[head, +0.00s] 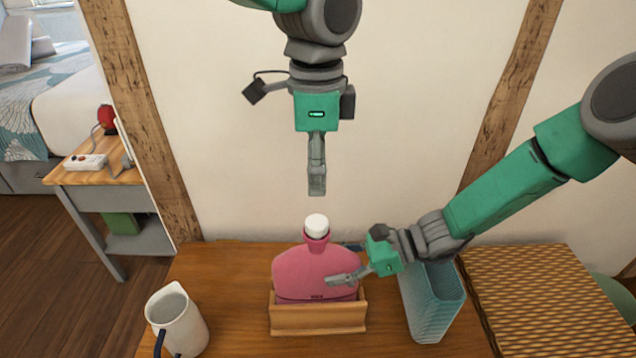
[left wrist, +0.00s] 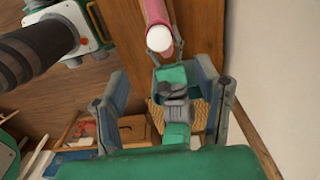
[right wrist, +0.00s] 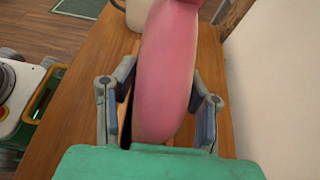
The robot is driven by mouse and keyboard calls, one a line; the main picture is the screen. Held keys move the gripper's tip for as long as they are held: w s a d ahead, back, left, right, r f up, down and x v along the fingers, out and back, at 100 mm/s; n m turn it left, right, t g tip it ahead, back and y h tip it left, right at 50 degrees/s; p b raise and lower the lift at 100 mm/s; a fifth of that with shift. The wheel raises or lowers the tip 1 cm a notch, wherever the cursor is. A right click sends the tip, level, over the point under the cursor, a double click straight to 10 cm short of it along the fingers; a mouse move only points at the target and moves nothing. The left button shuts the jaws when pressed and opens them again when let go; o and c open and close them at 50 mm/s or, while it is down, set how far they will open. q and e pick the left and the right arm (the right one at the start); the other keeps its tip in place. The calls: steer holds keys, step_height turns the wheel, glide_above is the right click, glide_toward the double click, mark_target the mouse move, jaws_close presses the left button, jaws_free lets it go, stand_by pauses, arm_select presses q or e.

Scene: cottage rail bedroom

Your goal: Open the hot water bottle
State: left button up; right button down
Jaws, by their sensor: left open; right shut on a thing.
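The pink hot water bottle (head: 300,268) stands upright in a wooden holder (head: 318,318) on the table. Its white cap (head: 316,225) is on the neck; the cap also shows in the left wrist view (left wrist: 159,38). My left gripper (head: 317,186) is open and empty, pointing down above the cap and apart from it. My right gripper (head: 343,279) is shut on the bottle's body from the right side. In the right wrist view the pink body (right wrist: 162,80) sits between the two fingers. The bottle's base is hidden in the holder.
A white jug (head: 178,318) stands on the table at the left. A blue ribbed container (head: 432,305) stands just right of the holder, below my right arm. A woven basket or mat (head: 540,300) lies farther right. The wall is close behind the table.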

mark_target(317, 220)
arm_select(q)
step_height(317, 220, down, 12)
steer(key=shift+r, duration=0.25)
jaws_close()
steer(key=n, duration=0.6)
steer(key=shift+d+n, duration=0.1)
steer(key=shift+n, duration=0.3)
steer(key=shift+c, duration=0.6)
jaws_free()
